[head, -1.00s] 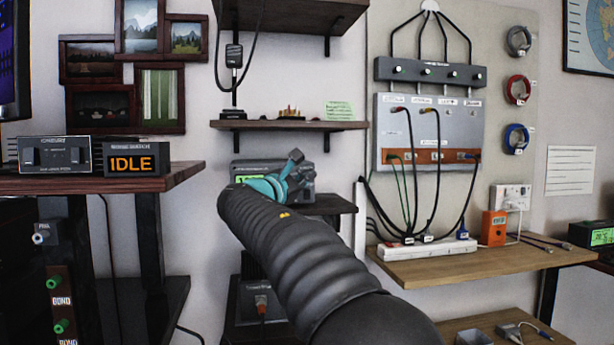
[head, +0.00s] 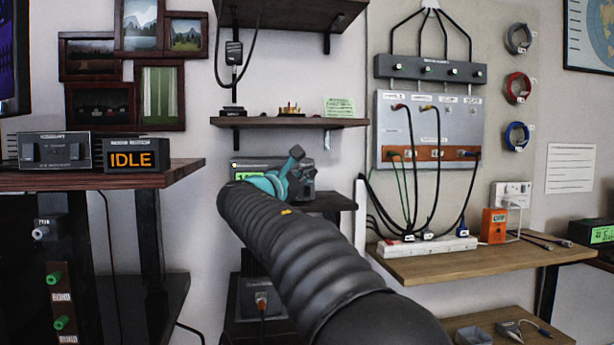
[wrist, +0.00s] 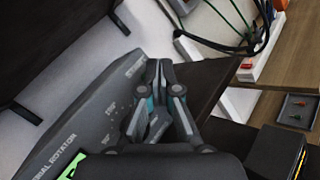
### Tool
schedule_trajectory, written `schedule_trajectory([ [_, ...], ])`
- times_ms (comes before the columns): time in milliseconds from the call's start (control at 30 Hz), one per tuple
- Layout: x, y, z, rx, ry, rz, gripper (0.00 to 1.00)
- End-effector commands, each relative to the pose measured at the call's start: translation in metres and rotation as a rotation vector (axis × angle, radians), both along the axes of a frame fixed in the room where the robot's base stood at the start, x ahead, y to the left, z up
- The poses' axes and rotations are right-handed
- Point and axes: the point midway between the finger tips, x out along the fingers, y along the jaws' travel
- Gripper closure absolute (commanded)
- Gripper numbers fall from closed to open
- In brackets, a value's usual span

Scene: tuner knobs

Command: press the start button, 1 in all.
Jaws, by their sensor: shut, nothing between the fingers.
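The grey device marked as a rotator (wrist: 72,128) has a slanted front panel with small printed labels and a green display. It also stands on a shelf in the head view (head: 262,163), partly hidden behind my arm. My gripper (wrist: 158,80) is shut and empty in front of the right part of the panel. In the head view my gripper (head: 290,178) overlaps the device's right side. I cannot make out a start button; my fingers cover part of the panel. I cannot tell whether the fingertips touch it.
An orange IDLE display (head: 131,158) sits on the left shelf beside a grey box (head: 54,151). A small shelf (head: 290,124) is above the device. A wooden desk (head: 470,264) with a power strip (head: 427,246) is to the right. Cables hang between.

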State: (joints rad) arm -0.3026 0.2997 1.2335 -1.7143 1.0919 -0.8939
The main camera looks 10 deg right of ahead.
Motion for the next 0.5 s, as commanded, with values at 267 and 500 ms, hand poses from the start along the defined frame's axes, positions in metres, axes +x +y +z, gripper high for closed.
schedule_trajectory([
  [267, -0.0044, 0.0001, -0.0005, -0.001, 0.001, 0.000, 1.00],
  [500, -0.0097, 0.0001, -0.0016, 0.000, 0.000, 0.000, 1.00],
])
